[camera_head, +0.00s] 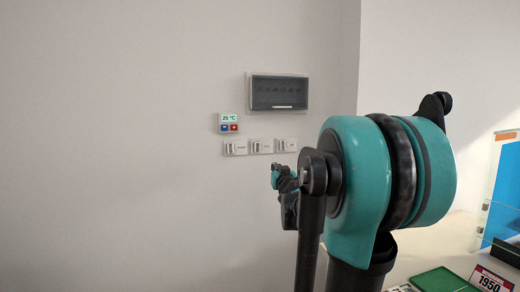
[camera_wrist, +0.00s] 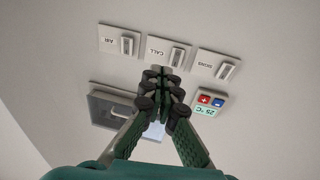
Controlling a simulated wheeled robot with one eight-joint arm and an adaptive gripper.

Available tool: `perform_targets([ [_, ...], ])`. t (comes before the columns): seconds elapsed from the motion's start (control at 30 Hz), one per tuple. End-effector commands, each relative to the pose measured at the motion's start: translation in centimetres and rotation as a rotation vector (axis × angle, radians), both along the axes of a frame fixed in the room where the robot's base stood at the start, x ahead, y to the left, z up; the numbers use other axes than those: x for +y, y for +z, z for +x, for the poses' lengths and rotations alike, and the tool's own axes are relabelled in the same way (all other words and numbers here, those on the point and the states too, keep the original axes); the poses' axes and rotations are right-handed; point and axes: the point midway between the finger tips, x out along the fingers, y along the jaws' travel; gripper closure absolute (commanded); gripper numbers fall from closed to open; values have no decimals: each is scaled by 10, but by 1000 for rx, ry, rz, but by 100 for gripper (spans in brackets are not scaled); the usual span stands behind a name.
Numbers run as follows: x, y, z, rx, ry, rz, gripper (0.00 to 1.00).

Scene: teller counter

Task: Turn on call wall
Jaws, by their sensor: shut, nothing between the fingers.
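The call switch (camera_wrist: 158,50) is the middle of three white wall plates, labelled CALL, with a pale rocker on one side of its label. It also shows in the head view (camera_head: 262,146). The wrist view is upside down. My gripper (camera_wrist: 161,72) is shut and empty, its dark fingertips overlapping the plate's lower picture edge, close beside the rocker. Whether they touch it I cannot tell. In the head view my gripper (camera_head: 276,168) shows small, below the switch row and a little right of the call switch.
The SIGNS switch (camera_wrist: 215,65) and the AIR switch (camera_wrist: 119,40) flank the call switch closely. A thermostat reading 25 °C (camera_head: 229,123) and a dark-fronted panel box (camera_head: 279,92) are above the row. A counter with a green pad (camera_head: 440,281) is at lower right.

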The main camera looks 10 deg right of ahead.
Motion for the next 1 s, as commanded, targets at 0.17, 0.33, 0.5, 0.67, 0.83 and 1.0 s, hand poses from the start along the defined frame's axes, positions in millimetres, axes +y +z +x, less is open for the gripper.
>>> perform_targets([
  [0.17,14,24,15,-56,103,-13,100],
  [0.33,19,30,19,-68,138,-16,100],
  [0.5,20,30,19,-68,138,-16,100],
  [0.67,20,30,20,-68,138,-15,100],
  [0.83,21,33,34,-68,138,-15,100],
  [1.0,22,37,64,-67,138,-14,100],
])
